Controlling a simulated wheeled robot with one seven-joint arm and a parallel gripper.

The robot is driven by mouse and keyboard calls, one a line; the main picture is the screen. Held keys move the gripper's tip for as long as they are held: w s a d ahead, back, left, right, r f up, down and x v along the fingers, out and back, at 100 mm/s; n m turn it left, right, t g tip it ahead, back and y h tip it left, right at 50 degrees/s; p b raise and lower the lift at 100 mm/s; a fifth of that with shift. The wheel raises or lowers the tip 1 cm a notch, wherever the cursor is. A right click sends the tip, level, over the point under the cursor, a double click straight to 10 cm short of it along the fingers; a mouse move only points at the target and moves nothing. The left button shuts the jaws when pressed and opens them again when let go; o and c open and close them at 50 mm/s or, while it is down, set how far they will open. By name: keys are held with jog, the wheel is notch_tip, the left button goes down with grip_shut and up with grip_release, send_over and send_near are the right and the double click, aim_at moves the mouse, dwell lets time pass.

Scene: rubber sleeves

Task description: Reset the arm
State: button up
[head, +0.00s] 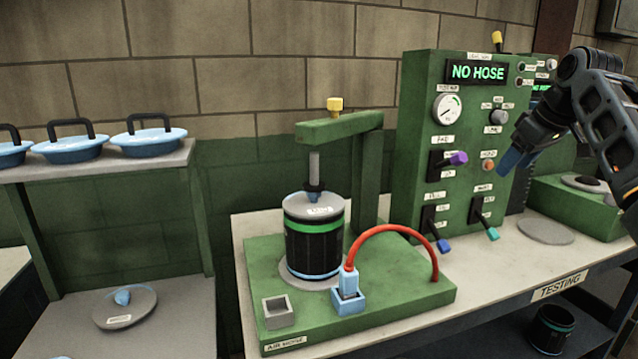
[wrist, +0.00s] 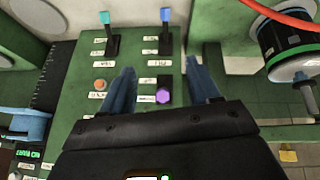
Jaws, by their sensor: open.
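My gripper (head: 518,150) is at the right in the head view, raised in front of the green control panel (head: 418,110). Its blue fingers are apart and empty. In the wrist view my gripper (wrist: 160,88) faces the panel, with the purple-knobbed lever (wrist: 163,95) showing between the fingers and the orange button (wrist: 99,84) to the left of them. I cannot tell whether a finger touches the panel. The panel display (head: 478,72) reads "NO HOSE".
A green press (head: 340,128) holds a black cylinder (head: 314,245) on the bench. A red hose (head: 395,229) arches from a blue connector (head: 348,283) to the green base. Blue-lidded pans (head: 149,137) sit on the left shelf. A grey disc (head: 546,231) lies right of the panel.

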jog(key=s+a+f+m+t, duration=0.1)
jog(key=s+a+f, duration=0.15)
jog(key=f, duration=0.65)
jog(key=s+a+f, duration=0.1)
jog(key=a+f, duration=0.3)
jog(key=f, duration=0.4)
jog(key=s+a+f+m+t, duration=0.1)
jog(key=a+f, duration=0.2)
jog(key=f, duration=0.6)
jog(key=s+a+f+m+t, duration=0.1)
jog(key=s+a+f, duration=0.3)
jog(key=s+f, duration=0.4)
jog(key=s+a+f+m+t, duration=0.1)
jog(key=s+a+f, duration=0.3)
jog(key=s+f, duration=0.45)
jog(key=s+a+r+m+t+h, duration=0.1)
jog(key=s, duration=1.1)
jog(key=s+a+r+t, duration=0.1)
jog(key=s+a+t, duration=0.1)
jog(key=s, duration=1.1)
jog(key=s+r+t, duration=0.2)
jog(key=s+r, duration=1.6)
jog(key=shift+s+d, duration=0.25)
jog(key=shift+d, duration=0.1)
